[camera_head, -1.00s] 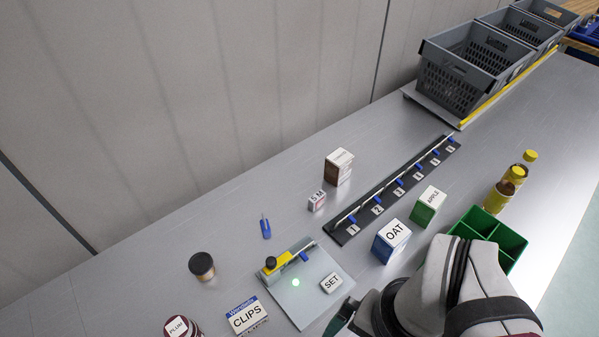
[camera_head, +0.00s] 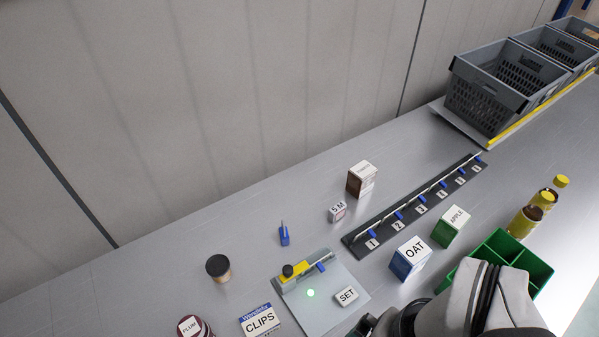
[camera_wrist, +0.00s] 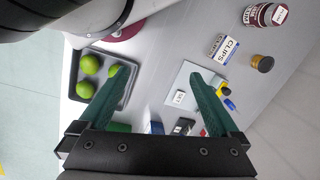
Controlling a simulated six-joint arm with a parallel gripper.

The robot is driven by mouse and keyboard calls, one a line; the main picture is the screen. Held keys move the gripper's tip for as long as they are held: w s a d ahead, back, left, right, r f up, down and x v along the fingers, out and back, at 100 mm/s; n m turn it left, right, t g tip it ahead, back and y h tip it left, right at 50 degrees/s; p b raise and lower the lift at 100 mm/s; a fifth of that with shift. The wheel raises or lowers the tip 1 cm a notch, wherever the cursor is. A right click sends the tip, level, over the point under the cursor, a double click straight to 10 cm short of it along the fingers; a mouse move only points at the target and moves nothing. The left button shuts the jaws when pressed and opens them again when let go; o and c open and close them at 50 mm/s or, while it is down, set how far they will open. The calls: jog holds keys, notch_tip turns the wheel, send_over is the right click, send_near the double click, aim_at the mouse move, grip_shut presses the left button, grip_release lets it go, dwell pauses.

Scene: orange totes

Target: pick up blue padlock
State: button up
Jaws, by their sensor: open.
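A small blue padlock (camera_head: 284,237) with a thin shackle stands loose on the grey bench in the head view, behind the plate with the yellow clamp. Other small blue padlocks hang along the numbered black rail (camera_head: 415,208), and a blue piece (camera_head: 321,267) sits by the yellow clamp. In the wrist view, blue bits show beside the yellow clamp; I cannot tell which is the loose padlock. My gripper (camera_wrist: 158,78) is open, its two green fingers wide apart with nothing between them. It is above the bench, well apart from the loose padlock. The head view hides the fingers.
A grey plate (camera_head: 331,313) carries the yellow clamp (camera_head: 294,271) and a SET block (camera_head: 346,297). A black-capped jar (camera_head: 218,268) and CLIPS box (camera_head: 260,321) stand left. The OAT box (camera_head: 409,259) and green tray (camera_head: 541,272) stand right. Bench around the padlock is clear.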

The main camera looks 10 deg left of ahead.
jog(key=shift+c, duration=0.2)
jog(key=w+a+r+m, duration=0.1)
jog(key=w+r, duration=0.2)
jog(key=w, duration=0.3)
jog(key=m+h, duration=0.2)
jog(key=m, duration=0.7)
send_over(283, 232)
notch_tip(283, 232, down, 7)
notch_tip(283, 232, down, 16)
jog(key=shift+r, duration=0.2)
grip_shut()
jog(key=shift+r, duration=0.1)
